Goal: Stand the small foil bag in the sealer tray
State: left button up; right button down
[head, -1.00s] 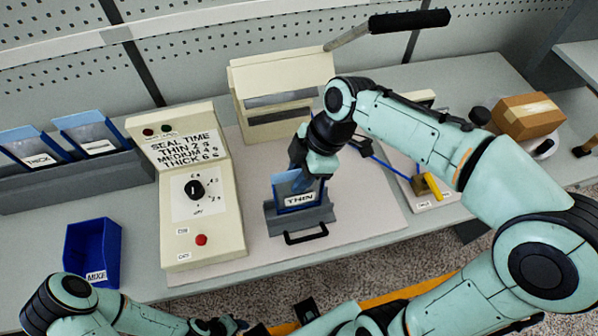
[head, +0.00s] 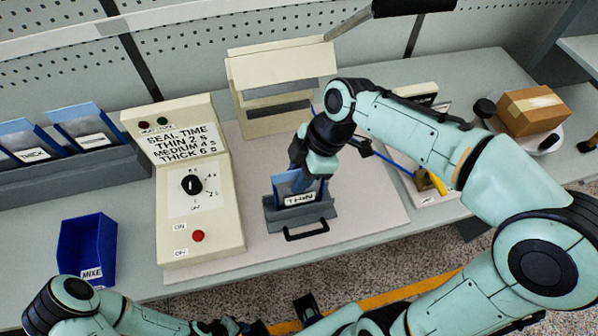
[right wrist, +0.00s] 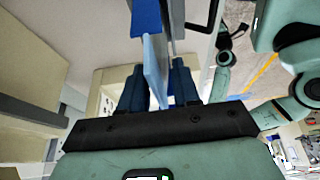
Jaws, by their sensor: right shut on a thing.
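The small foil bag (head: 292,186), blue with a white "THIN" label, stands roughly upright in the grey sealer tray (head: 300,217). The tray's front wall hides the bag's lower part. My right gripper (head: 300,176) comes down from above and is shut on the bag's upper part. In the right wrist view the bag (right wrist: 156,72) shows as a thin blue sheet between the fingers of the gripper (right wrist: 160,88). My left gripper (head: 232,326) is at the bottom edge, away from the tray; its jaws are too unclear to judge.
The control box (head: 198,215) with dial and buttons stands left of the tray. The cream sealer (head: 262,125) is behind, its black-handled lever (head: 400,8) raised. A blue bin (head: 88,250), a rack of bags (head: 85,165) and a cardboard box (head: 530,110) stand further off.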

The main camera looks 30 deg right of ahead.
jog(key=c, duration=0.7)
grip_release()
jog(key=shift+c, duration=0.2)
jog(key=shift+p+v, duration=0.4)
jog(key=shift+v, duration=3.3)
jog(key=shift+w, duration=0.1)
